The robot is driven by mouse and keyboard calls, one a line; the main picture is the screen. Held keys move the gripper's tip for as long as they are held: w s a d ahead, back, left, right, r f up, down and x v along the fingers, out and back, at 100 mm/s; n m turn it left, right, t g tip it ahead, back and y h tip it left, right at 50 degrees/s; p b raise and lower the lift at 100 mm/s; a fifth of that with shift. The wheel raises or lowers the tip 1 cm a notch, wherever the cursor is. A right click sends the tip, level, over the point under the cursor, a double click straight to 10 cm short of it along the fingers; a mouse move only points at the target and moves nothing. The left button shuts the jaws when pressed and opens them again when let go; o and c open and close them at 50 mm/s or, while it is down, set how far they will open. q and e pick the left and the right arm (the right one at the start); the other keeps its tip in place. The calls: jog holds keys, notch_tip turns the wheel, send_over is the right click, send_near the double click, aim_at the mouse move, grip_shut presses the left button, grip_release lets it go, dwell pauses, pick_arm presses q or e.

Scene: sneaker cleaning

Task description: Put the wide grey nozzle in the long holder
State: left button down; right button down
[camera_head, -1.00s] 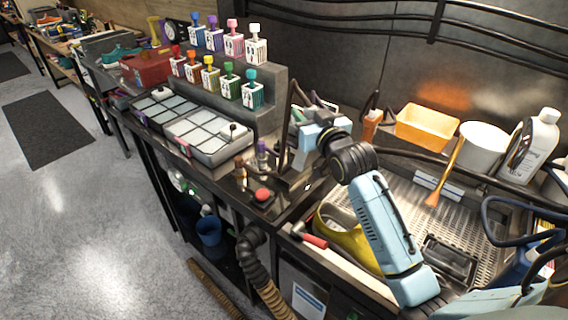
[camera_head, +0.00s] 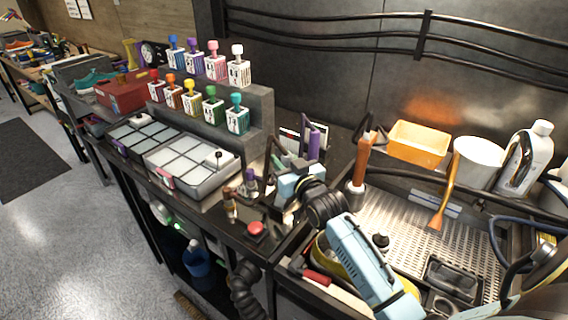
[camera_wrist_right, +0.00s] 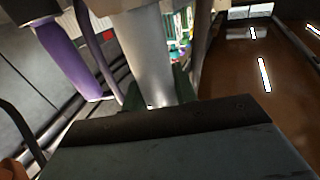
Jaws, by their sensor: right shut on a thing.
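My right gripper (camera_wrist_right: 158,92) is shut on a grey cylindrical piece (camera_wrist_right: 145,50), which fits the wide grey nozzle. The dark green fingertips show on either side of it, and its far end runs out of the top of the wrist view. In the head view my right gripper (camera_head: 279,163) is over the dark counter, near a purple upright tool (camera_head: 314,143). The nozzle is hard to make out there. The purple tool stands apart, left of the nozzle, in the wrist view (camera_wrist_right: 68,58). I cannot clearly make out the long holder among the dark parts around the gripper. My left gripper is out of view.
A red button (camera_head: 256,229) and small bottles (camera_head: 230,205) stand left of my arm. A gridded tray (camera_head: 190,160) and a stepped rack (camera_head: 262,105) lie beyond. A brown-handled tool (camera_head: 361,160) stands right of the gripper, beside the perforated sink tray (camera_head: 405,225).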

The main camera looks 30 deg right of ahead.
jog(key=shift+f, duration=0.35)
jog(key=c, duration=1.1)
grip_release()
jog(key=shift+r, duration=0.1)
jog(key=s+a, duration=0.1)
jog(key=s, duration=1.1)
jog(key=shift+w, duration=0.1)
